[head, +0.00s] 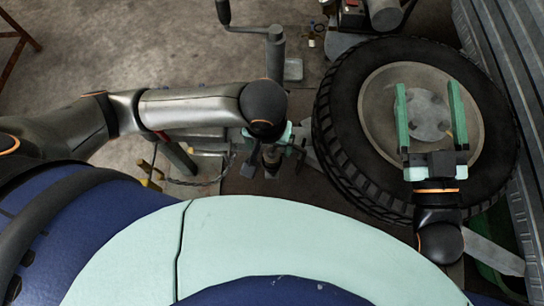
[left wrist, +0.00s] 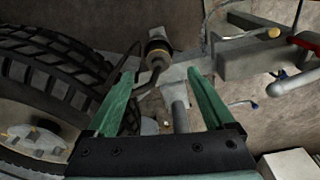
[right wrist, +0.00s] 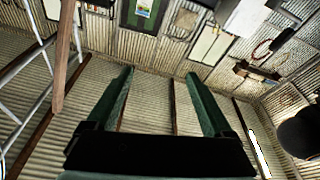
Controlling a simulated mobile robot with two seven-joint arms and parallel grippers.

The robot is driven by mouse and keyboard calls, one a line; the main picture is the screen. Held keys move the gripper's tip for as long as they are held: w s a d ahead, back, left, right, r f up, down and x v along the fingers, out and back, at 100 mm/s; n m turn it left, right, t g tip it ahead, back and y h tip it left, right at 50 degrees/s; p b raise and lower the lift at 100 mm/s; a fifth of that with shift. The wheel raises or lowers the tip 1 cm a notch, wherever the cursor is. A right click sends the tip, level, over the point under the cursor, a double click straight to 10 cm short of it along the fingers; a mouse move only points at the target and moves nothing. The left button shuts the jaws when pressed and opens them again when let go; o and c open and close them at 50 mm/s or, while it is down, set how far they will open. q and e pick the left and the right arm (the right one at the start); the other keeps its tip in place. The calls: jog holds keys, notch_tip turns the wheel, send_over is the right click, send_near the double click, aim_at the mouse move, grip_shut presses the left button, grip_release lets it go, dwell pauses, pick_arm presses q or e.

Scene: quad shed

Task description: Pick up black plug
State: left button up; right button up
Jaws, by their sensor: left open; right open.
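A dark cylindrical piece with a brass-coloured band, which looks like the black plug (left wrist: 158,50), shows in the left wrist view beyond the fingertips, with a dark curved cable or stem below it. In the head view what seems to be the same piece (head: 271,157) shows between my left gripper's fingers, partly hidden by the wrist. My left gripper (head: 271,165) is open and points down over the metal bar; contact with the piece cannot be told. My right gripper (head: 428,90) is open and empty, above the wheel; in its wrist view (right wrist: 160,75) it faces the shed wall.
A large tyre (head: 335,125) with a grey rim lies at the right. A metal post with a crank handle (head: 275,55) stands behind my left gripper. Corrugated metal (head: 500,60) edges the far right.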

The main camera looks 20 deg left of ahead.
aim_at(271, 152)
pick_arm(q)
jog(key=f, duration=0.1)
jog(key=f+b, duration=0.1)
jog(key=f, duration=0.1)
jog(key=shift+w+f, duration=0.1)
jog(key=shift+w, duration=0.15)
jog(key=shift+w+f+b, duration=0.15)
jog(key=shift+f+b, duration=0.55)
jog(key=f+b, duration=0.1)
jog(key=f, duration=0.1)
jog(key=shift+w+f+b, duration=0.2)
jog(key=shift+f+b, duration=0.1)
jog(key=shift+b, duration=0.1)
jog(key=shift+w+f, duration=0.1)
jog(key=shift+f, duration=0.4)
pick_arm(e)
jog(key=s+a+r+n+t+y, duration=0.1)
jog(key=s+r+n+t+y, duration=0.1)
jog(key=s+r+n+y, duration=0.4)
notch_tip(271, 152, up, 3)
jog(key=y, duration=0.2)
jog(key=shift+s+a+r+y, duration=0.15)
jog(key=shift+s+a+y, duration=0.1)
jog(key=shift+s+y, duration=0.05)
pick_arm(q)
grip_shut()
